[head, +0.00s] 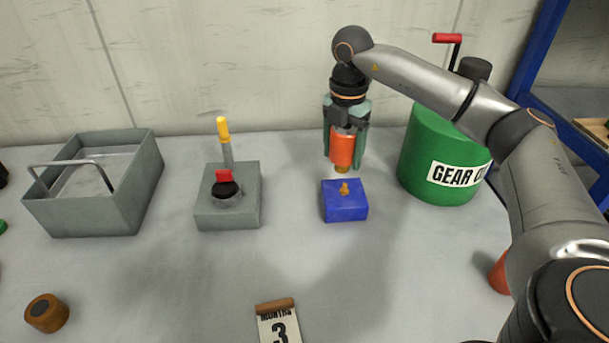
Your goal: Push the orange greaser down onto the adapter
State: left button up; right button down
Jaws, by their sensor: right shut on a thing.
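The orange greaser (342,151) is upright in my right gripper (344,150), which points down with its fingers shut on the greaser's sides. The greaser's brassy lower tip shows below the fingers. The adapter (344,188) is a small brass-coloured fitting on top of a blue block (345,207) on the table. The greaser's tip is above and slightly behind the adapter in the picture, and a gap shows between them. My left gripper is not in view.
A green gear oil drum (437,150) stands right of the blue block, under my right arm. A grey block with a yellow-tipped lever (228,205) and a grey open tray (100,208) stand left. A number card (279,325) and brown cylinder (47,313) lie in front.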

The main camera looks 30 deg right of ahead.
aim_at(347, 163)
jog(key=shift+d, duration=0.75)
notch_tip(347, 163, down, 3)
jog(key=b, duration=0.3)
jog(key=shift+f, duration=0.1)
jog(key=shift+f+b, duration=0.25)
jog(key=shift+b, duration=0.2)
jog(key=shift+f, duration=0.15)
